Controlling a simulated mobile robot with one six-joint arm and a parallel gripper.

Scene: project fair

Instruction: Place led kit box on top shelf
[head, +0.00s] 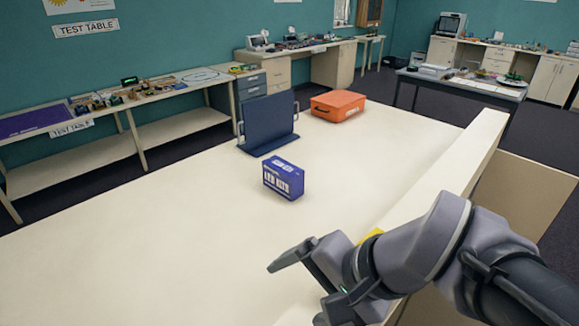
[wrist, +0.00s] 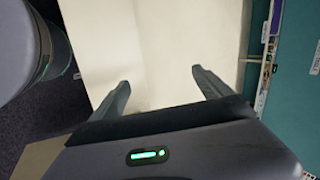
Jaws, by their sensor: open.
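The led kit box (head: 284,180) is a small blue-purple box with white lettering and white marks along its top. It stands on the large cream table (head: 140,235), near its middle, in front of a dark blue panel. My gripper (head: 297,291) is open and empty, above the near right part of the table, apart from the box and nearer to me. In the wrist view my gripper (wrist: 161,78) has its two fingers spread over bare cream surface; the box does not show there. I cannot make out which surface is the top shelf.
A dark blue panel with side handles (head: 267,122) stands upright behind the box. An orange case (head: 338,104) lies farther back. A raised cream edge (head: 450,165) runs along the table's right side. The table's left and front parts are clear. Test tables (head: 75,155) line the wall.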

